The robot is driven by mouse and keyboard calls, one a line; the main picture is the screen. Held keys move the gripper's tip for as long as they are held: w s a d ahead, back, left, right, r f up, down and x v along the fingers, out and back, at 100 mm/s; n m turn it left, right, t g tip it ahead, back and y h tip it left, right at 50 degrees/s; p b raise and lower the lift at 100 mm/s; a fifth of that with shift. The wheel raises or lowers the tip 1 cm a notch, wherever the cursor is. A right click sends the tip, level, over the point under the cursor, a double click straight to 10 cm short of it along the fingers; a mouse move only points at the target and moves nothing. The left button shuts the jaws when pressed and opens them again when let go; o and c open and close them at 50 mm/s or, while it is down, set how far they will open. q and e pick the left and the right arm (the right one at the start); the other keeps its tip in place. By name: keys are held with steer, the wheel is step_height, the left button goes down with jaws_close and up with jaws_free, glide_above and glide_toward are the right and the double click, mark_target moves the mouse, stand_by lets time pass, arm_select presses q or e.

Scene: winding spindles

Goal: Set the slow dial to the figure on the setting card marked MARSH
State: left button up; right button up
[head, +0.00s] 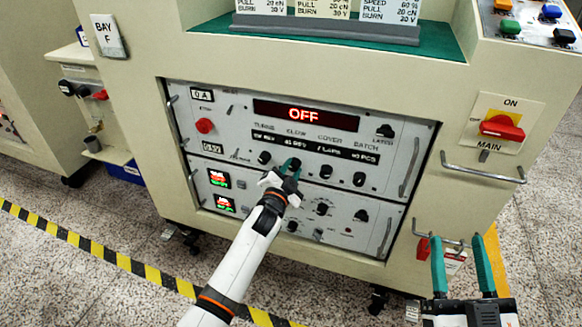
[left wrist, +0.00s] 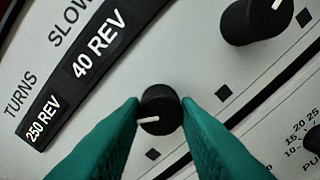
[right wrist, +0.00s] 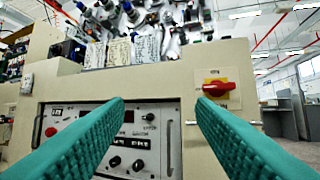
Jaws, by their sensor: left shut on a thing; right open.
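The slow dial is a black knob (left wrist: 158,108) with a white pointer line, seen in the left wrist view. The window labelled SLOW reads 40 REV (left wrist: 97,50). My left gripper (head: 291,166) is at this dial on the panel, its green fingers shut on the knob's two sides. The pointer line points left and slightly down in that view. Setting cards (head: 390,10) stand at the top of the head view, cut off by its edge; no MARSH heading is readable. My right gripper (head: 460,243) is open and empty, in front of the machine at lower right.
The red display (head: 305,115) reads OFF. The cover dial (head: 326,171) and batch dial (head: 359,179) are to the right, the turns dial (head: 264,157) close on the left. A red main switch (head: 502,127) and a rail handle (head: 483,174) are at right.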

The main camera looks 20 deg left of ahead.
arm_select(q)
steer(key=n+p, duration=0.1)
steer(key=n, duration=0.2)
steer(key=shift+n+p, duration=0.3)
steer(key=shift+p, duration=0.05)
steer(key=shift+f+n, duration=0.1)
steer(key=shift+n, duration=0.2)
arm_select(e)
step_height(320, 180, down, 8)
steer(key=d+g+h, duration=0.1)
steer(key=g+h, duration=0.1)
steer(key=g, duration=0.4)
steer(key=shift+w, duration=0.3)
steer(key=shift+f, duration=0.1)
arm_select(q)
steer(key=o, duration=1)
steer(key=shift+c, duration=0.2)
